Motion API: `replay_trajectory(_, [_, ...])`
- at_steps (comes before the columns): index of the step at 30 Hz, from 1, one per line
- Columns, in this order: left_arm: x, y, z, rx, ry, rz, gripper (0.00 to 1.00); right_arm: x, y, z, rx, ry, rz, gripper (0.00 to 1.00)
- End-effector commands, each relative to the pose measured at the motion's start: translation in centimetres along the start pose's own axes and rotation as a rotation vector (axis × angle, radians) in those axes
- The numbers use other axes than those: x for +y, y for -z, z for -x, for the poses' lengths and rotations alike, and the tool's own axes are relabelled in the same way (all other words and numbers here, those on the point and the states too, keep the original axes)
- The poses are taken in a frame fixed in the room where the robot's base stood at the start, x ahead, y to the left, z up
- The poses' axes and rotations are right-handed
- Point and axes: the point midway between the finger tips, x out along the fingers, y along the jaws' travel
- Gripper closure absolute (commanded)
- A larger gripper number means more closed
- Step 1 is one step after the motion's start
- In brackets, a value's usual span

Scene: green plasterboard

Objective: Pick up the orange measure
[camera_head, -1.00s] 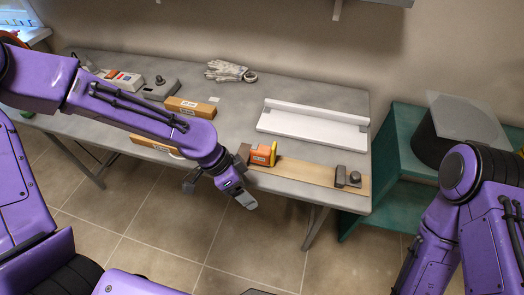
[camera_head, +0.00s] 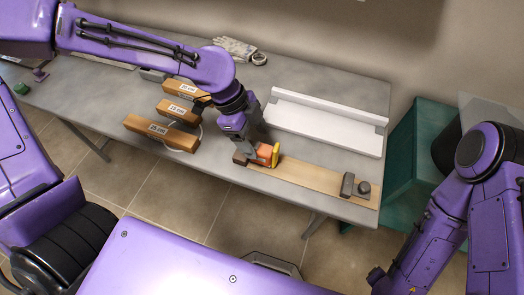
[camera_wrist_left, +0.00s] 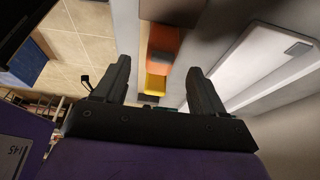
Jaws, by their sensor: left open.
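The orange measure (camera_head: 264,152), with a yellow side, sits on the wooden board at the table's front edge. In the left wrist view the measure (camera_wrist_left: 163,40) shows orange and grey on top with a yellow part below, in line with the gap between the fingers. My left gripper (camera_head: 250,145) is open and points down just behind and left of the measure, partly covering it. In the left wrist view both fingers of the left gripper (camera_wrist_left: 158,78) stand apart with nothing gripped. Whether they touch the measure cannot be told. My right gripper is out of view.
The board (camera_head: 315,182) carries a grey block tool (camera_head: 348,186) at its right end. A white tray-like piece (camera_head: 325,128) lies behind. Several labelled wooden blocks (camera_head: 160,133) lie to the left. Gloves (camera_head: 235,48) lie at the back. A teal shelf (camera_head: 405,150) stands right of the table.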

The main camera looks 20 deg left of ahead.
Motion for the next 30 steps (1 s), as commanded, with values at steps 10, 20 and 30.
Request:
replay_trajectory(10, [0.2,-0.1,-5.1,-0.001,0.000,0.003,0.30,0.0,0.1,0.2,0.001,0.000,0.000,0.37])
replay_trajectory(20, [0.1,-0.1,-5.2,0.000,0.002,0.004,0.69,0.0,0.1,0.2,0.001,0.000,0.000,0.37])
replay_trajectory(30, [0.1,0.0,-5.0,0.001,0.003,0.004,0.95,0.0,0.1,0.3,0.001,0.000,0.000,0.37])
